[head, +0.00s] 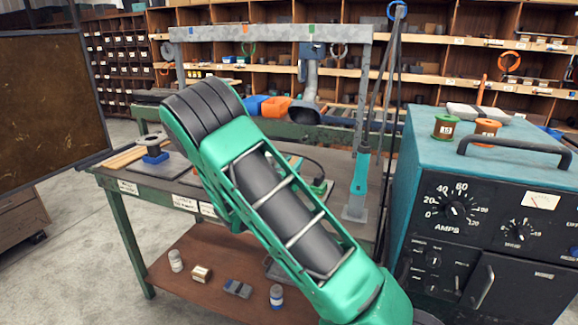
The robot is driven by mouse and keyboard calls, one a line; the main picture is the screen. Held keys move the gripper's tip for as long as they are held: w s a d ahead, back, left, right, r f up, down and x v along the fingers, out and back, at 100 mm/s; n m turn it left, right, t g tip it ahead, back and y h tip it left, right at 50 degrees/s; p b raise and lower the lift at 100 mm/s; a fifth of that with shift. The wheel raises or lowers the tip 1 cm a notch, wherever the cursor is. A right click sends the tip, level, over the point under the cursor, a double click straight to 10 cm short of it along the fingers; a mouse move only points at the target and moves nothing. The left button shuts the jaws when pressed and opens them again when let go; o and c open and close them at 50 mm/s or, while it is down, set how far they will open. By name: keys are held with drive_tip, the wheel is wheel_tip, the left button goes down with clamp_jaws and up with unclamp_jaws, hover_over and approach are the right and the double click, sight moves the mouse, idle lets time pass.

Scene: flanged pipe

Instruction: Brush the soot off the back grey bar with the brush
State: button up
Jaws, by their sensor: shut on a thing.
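A long grey bar (270,33) runs level across the back of the workbench on upright posts. It is the only grey bar I can pick out with confidence, and I cannot tell if it is the back one. No soot can be made out on it at this size. My green and black arm rises from the lower right towards the upper left and covers the middle of the bench. My gripper is not seen; the arm hides that area or the gripper is outside the picture. No brush can be made out.
The bench (130,184) carries a blue-based device (154,150) at left. Orange (303,112) and blue bins stand behind. A flared grey pipe (311,80) hangs below the bar. A teal welding machine (500,200) blocks the right; a dark panel (45,110) stands left.

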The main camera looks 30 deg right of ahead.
drive_tip(key=shift+f, duration=0.15)
drive_tip(key=shift+f, duration=0.35)
drive_tip(key=shift+f, duration=0.95)
drive_tip(key=shift+f, duration=0.3)
drive_tip(key=shift+f, duration=0.1)
drive_tip(key=shift+w+a, duration=0.1)
drive_tip(key=shift+w+a, duration=0.75)
drive_tip(key=shift+w, duration=0.2)
drive_tip(key=shift+w+a, duration=0.7)
drive_tip(key=shift+w, duration=0.2)
idle(3.2)
drive_tip(key=shift+w, duration=0.1)
